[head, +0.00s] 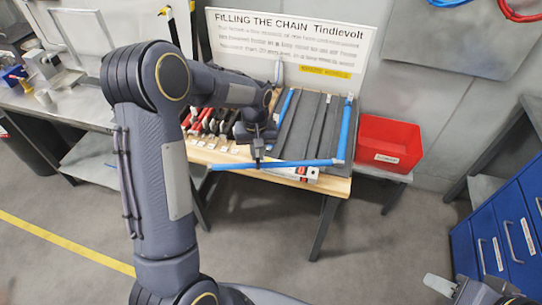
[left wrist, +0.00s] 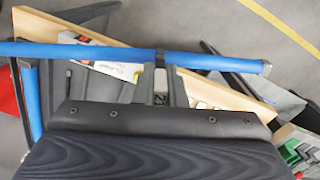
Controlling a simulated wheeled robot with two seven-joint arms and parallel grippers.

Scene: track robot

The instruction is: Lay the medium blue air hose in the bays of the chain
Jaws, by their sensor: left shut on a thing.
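My left gripper (head: 257,160) is shut on a blue hose (head: 300,163) above the near edge of the wooden table. The hose lies crosswise, its left end sticking out past the gripper; the left wrist view shows it (left wrist: 110,52) between the fingers (left wrist: 162,62). Another blue length (head: 346,130) runs along the right side of the dark grey chain tracks (head: 308,118); I cannot tell whether it joins the held hose. A thinner blue length (head: 286,105) lies further left among the tracks. Part of my right gripper (head: 440,285) shows at the bottom right, its opening unclear.
A red bin (head: 388,145) stands right of the table. Red and black tools (head: 208,122) lie left of the tracks, partly behind my arm. A sign (head: 290,45) stands at the back. Blue drawers (head: 510,235) are at the right; the floor in front is clear.

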